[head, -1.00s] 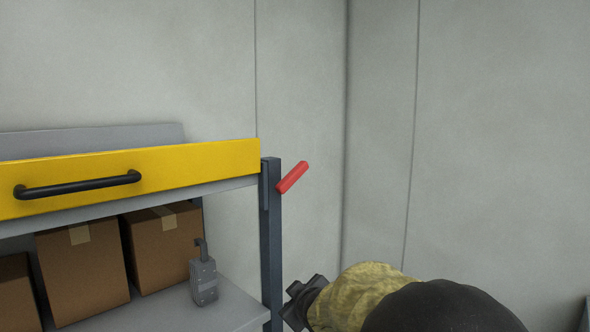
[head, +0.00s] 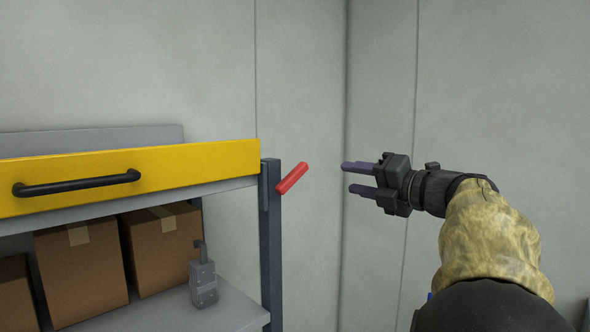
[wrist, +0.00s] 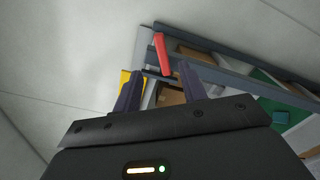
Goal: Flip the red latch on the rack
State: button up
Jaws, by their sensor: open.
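The red latch (head: 292,178) is a short bar at the top of the rack's dark front post (head: 271,250). It slants up and to the right from the post. My gripper (head: 352,178) is open and empty, to the right of the latch and apart from it, with its fingers pointing left. In the wrist view the red latch (wrist: 162,53) shows ahead, beyond and between the two open fingers (wrist: 160,88). Nothing hides the latch in the head view.
The rack has a yellow drawer front (head: 220,160) with a black handle (head: 78,184). Grey walls (head: 480,80) close off the back and right. The space between gripper and latch is clear.

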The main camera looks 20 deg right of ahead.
aim_at(295, 168)
jog(key=p+x, duration=0.7)
jog(key=x, duration=0.9)
jog(key=shift+w+r, duration=0.1)
jog(key=shift+w, duration=0.1)
jog(key=shift+w+a, duration=0.2)
jog(key=shift+w, duration=0.3)
grip_shut()
